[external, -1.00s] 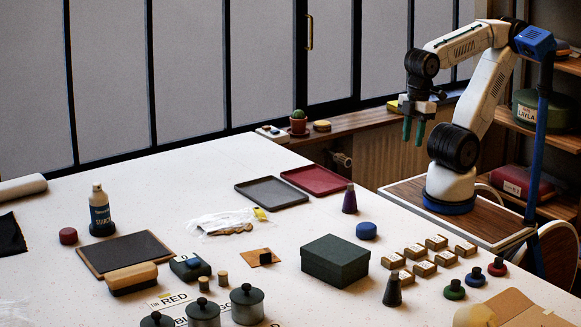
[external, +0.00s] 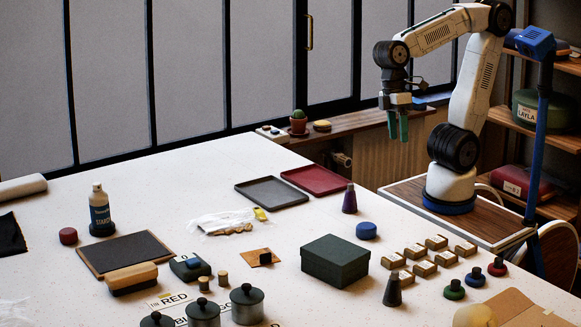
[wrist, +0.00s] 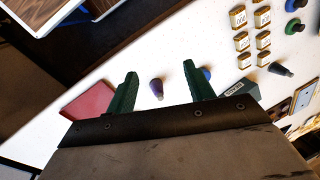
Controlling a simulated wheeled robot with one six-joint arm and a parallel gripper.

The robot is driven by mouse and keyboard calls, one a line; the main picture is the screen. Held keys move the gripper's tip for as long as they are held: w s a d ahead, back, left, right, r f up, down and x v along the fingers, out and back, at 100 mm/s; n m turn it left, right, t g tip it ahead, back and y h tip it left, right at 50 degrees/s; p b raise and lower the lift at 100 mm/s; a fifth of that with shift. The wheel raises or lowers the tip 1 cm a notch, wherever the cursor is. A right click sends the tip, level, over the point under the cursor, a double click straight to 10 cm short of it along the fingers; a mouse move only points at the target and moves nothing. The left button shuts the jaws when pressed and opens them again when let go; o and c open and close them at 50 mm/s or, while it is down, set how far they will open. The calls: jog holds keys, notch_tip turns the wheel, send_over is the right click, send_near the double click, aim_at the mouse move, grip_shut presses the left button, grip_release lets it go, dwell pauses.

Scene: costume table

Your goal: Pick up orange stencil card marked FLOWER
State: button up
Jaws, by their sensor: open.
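An orange square card (external: 264,258) lies flat on the white table, left of the dark green box. A small black shape covers its middle. No lettering is readable on it, so I cannot confirm the FLOWER mark. I cannot make the card out in the wrist view. My gripper (external: 397,138) hangs high, fingers pointing down, at the far right side of the table and well away from the card. In the wrist view my gripper (wrist: 160,72) is open, with nothing between its green fingers.
Grey (external: 271,192) and red (external: 317,180) trays lie at the back. Several small labelled blocks (external: 436,242) sit at the right.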

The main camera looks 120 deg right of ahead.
jog(key=w+a+m+y, duration=0.2)
jog(key=w+m+y, duration=0.25)
jog(key=w, duration=1.15)
jog(key=m+t+y, duration=0.2)
jog(key=m+y, duration=0.4)
jog(key=m, duration=0.6)
send_over(263, 250)
jog(key=w+d, duration=0.2)
jog(key=d, duration=0.1)
notch_tip(263, 250, down, 15)
jog(key=shift+a+f, duration=0.1)
jog(key=shift+a, duration=0.05)
jog(key=shift+w+a+f+y, duration=0.15)
jog(key=shift+a+y, duration=0.05)
jog(key=shift+y, duration=0.05)
jog(key=x, duration=0.7)
jog(key=shift+s+a+f, duration=0.1)
jog(key=shift+s+f, duration=0.2)
jog(key=shift+s, duration=0.05)
jog(key=c, duration=1)
